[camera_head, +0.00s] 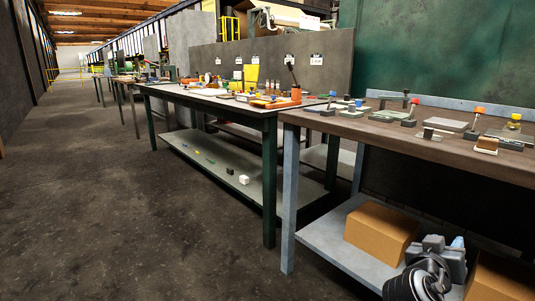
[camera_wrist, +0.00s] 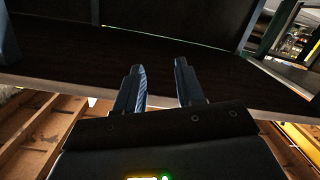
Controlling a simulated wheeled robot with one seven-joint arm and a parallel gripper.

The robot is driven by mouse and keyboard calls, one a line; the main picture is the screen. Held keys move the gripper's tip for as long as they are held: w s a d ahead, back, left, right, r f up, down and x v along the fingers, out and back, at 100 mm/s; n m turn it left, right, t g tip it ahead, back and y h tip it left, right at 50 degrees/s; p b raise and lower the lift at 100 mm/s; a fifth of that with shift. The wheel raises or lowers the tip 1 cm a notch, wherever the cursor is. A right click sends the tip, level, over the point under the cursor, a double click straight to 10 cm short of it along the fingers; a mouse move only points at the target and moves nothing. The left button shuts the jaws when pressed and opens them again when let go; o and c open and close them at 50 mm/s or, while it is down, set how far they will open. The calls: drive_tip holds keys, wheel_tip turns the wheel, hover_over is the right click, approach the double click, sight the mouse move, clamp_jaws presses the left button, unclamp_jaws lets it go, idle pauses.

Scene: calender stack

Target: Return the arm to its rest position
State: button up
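My gripper (camera_wrist: 158,68) shows in the wrist view with its two dark fingers apart and nothing between them. Beyond the fingertips is a dark flat surface (camera_wrist: 215,72) with a paler edge; I cannot tell which piece of furniture it is. In the head view, a grey and black jointed part, seemingly of my arm, shows at the lower right, in front of the near workbench (camera_head: 455,148) and its lower shelf. The gripper fingers cannot be made out there.
Two cardboard boxes (camera_head: 382,232) sit on the near bench's lower shelf (camera_head: 335,240). Several small blocks and tools with coloured knobs stand on its top. A second bench (camera_head: 215,100) with an orange-topped cluster stands farther left. The concrete floor (camera_head: 130,220) at left is clear.

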drive_tip(key=s+a+f+n+t+y, duration=0.1)
drive_tip(key=s+a+f+n+y, duration=0.25)
drive_tip(key=s+f, duration=0.45)
drive_tip(key=s+a+f+n+t+y, duration=0.2)
drive_tip(key=s+a+f+y, duration=0.3)
drive_tip(key=s, duration=0.4)
drive_tip(key=s+a+n+y, duration=0.1)
drive_tip(key=s+a+y, duration=0.15)
drive_tip(key=s, duration=0.75)
drive_tip(key=s+a+n+y, duration=0.1)
drive_tip(key=s+a, duration=0.2)
drive_tip(key=s, duration=0.7)
drive_tip(key=s+a+r+m, duration=0.2)
drive_tip(key=s+r, duration=0.8)
drive_tip(key=s, duration=0.1)
wheel_tip(320, 180, up, 22)
drive_tip(key=p, duration=2.1)
drive_tip(key=shift+w+f+t+y+p, duration=0.2)
drive_tip(key=shift+f+t+y+p, duration=0.1)
drive_tip(key=shift+t+p, duration=0.1)
drive_tip(key=shift+a, duration=0.1)
